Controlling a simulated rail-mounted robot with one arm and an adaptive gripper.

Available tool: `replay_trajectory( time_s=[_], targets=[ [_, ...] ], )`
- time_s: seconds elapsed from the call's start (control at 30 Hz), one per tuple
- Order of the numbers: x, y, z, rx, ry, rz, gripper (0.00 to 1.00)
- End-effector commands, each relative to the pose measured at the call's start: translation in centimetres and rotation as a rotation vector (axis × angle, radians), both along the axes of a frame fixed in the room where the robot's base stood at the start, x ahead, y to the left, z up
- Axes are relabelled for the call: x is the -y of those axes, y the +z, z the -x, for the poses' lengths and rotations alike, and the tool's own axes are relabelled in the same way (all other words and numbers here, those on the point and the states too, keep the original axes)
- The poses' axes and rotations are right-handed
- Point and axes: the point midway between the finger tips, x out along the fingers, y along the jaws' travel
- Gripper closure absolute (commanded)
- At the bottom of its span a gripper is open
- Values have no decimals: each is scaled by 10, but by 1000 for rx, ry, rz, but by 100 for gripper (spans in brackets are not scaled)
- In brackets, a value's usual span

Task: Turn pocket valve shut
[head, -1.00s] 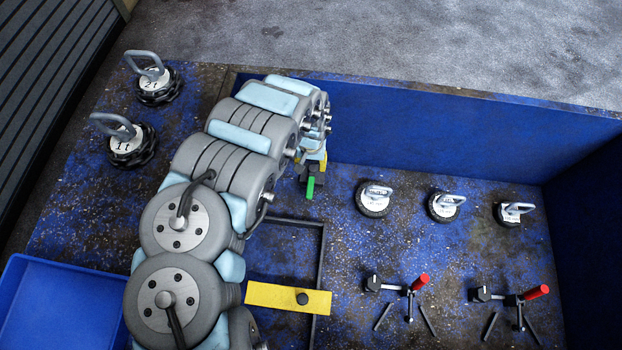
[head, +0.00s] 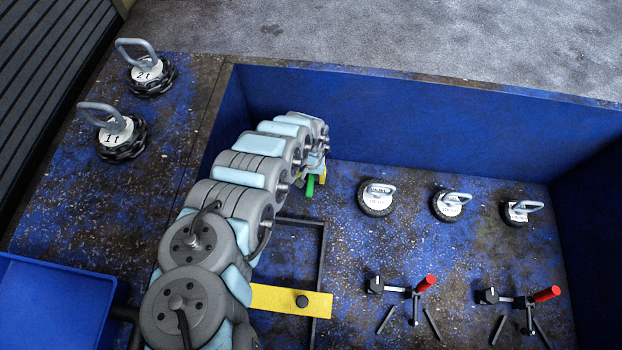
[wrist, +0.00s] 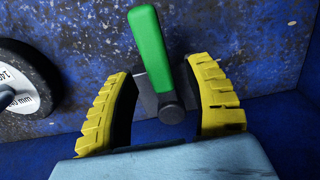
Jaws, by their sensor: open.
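The pocket valve has a green lever (head: 309,187) and stands on the blue, worn pocket floor near the back wall, at the end of my arm. In the wrist view the green lever (wrist: 150,48) points up and slightly left from a dark valve body (wrist: 172,108). My gripper (wrist: 162,80) is open, with one yellow padded finger on each side of the valve. Gaps show on both sides of the dark body, so I see no grip on it. In the head view my gripper (head: 321,173) is mostly hidden behind my arm.
Three round handled weights (head: 376,198) stand right of the valve. Two red-handled toggle clamps (head: 415,287) are nearer. A yellow bar (head: 285,299) crosses a dark frame. Blue walls (head: 420,120) enclose the pocket's back and right. Larger weights (head: 122,138) stand left on the upper surface.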

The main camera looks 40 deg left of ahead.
Motion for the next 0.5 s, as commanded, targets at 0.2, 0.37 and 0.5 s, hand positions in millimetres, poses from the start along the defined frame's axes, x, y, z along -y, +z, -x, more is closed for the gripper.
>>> replay_trajectory(
  time_s=[0.2, 0.37, 0.5],
  targets=[
    [-2, -8, -1, 2, 0, -3, 48],
    [-1, -9, -1, 1, 0, -3, 48],
    [-1, -9, 0, 0, 0, -3, 48]
  ],
)
